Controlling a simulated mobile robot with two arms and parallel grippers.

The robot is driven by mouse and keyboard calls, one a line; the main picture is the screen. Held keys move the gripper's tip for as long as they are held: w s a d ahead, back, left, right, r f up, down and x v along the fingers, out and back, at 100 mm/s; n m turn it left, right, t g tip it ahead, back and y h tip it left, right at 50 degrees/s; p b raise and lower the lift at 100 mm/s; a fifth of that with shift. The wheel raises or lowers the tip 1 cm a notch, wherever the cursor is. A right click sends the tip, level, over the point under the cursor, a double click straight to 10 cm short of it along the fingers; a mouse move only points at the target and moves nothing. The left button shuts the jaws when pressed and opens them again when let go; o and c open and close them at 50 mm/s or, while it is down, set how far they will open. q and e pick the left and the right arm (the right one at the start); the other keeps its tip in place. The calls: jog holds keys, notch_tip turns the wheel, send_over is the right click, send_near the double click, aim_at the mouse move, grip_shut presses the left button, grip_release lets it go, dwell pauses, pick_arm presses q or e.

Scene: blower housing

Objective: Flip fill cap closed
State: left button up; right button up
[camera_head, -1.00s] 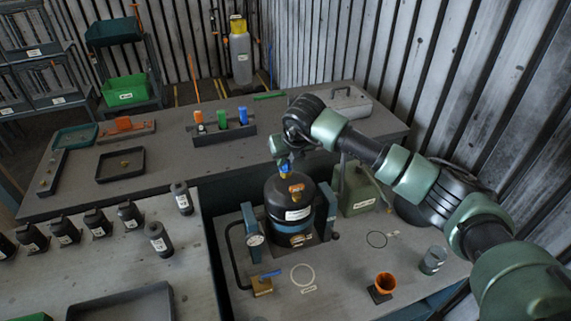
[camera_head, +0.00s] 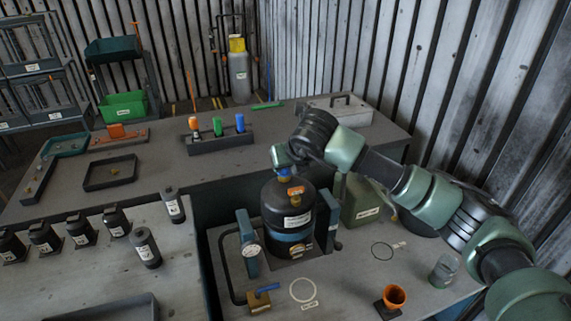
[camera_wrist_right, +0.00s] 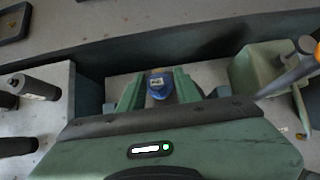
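The black tank (camera_head: 288,209) stands upright in a blue-grey frame on the right-hand bench, with a white label and an orange fitting (camera_head: 296,191) on its upper side. A small blue cap (camera_head: 284,174) is at its top, partly hidden by my right gripper (camera_head: 282,160), which comes down from above. In the right wrist view the blue cap (camera_wrist_right: 160,86) with a pale label lies between the two green fingers of the gripper (camera_wrist_right: 158,92). The fingers stand apart, and I cannot tell whether they touch the cap. My left gripper is not in view.
An orange cup (camera_head: 394,296), a clear jar (camera_head: 443,270) and a brass block with a blue handle (camera_head: 260,298) stand in front. Black bottles (camera_head: 146,247) line the left bench.

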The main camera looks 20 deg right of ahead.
jog(key=shift+a+f, duration=0.1)
jog(key=shift+a, duration=0.1)
jog(key=shift+s+r, duration=0.1)
jog(key=shift+r, duration=0.1)
jog(key=b+v, duration=0.2)
jog(key=v, duration=0.5)
jog(key=shift+s, duration=0.15)
